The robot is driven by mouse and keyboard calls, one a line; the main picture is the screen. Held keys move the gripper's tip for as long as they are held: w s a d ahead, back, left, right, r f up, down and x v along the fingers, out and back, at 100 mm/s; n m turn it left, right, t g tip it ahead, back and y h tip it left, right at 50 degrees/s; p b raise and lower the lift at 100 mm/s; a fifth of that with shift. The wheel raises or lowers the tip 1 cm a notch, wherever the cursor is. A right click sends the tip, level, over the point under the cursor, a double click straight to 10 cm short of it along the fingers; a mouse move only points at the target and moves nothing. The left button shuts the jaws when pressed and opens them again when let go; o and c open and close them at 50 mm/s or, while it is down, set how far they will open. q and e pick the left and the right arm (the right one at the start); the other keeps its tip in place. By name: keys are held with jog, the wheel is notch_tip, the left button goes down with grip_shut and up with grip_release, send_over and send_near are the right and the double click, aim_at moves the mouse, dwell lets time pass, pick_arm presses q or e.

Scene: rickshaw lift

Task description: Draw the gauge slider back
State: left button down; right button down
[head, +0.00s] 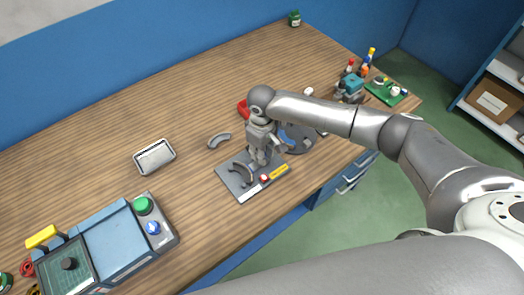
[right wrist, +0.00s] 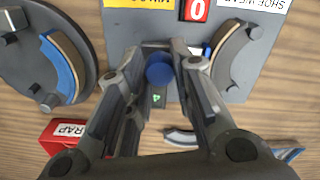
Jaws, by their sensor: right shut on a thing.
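The shoe wear gauge (head: 229,186) is a grey plate on the wooden table, with a yellow "MIN" label (head: 279,171) and a red counter reading 0 (right wrist: 195,10). A curved grey brake shoe (right wrist: 236,55) lies on it. The slider's blue knob (right wrist: 160,69) shows between the fingers of my right gripper (right wrist: 163,52), which is shut on it just above the plate. In the head view my right gripper (head: 261,158) hides the slider. My left gripper is out of view.
A dark round plate (right wrist: 28,75) with a blue-backed shoe (right wrist: 66,75) stands beside the gauge. A red scrap bin (right wrist: 70,132) and a loose curved shoe (head: 219,140) lie behind it. A metal tray (head: 154,157) and a control box (head: 110,245) are at left.

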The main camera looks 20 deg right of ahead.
jog(key=d, duration=0.1)
jog(key=w+d, duration=0.1)
jog(key=d, duration=0.2)
jog(key=shift+w+r+p, duration=0.1)
jog(key=shift+w+p, duration=0.2)
jog(key=c, duration=1.5)
grip_release()
jog(key=shift+c, duration=0.2)
jog(key=o, duration=0.3)
jog(key=shift+o, duration=0.2)
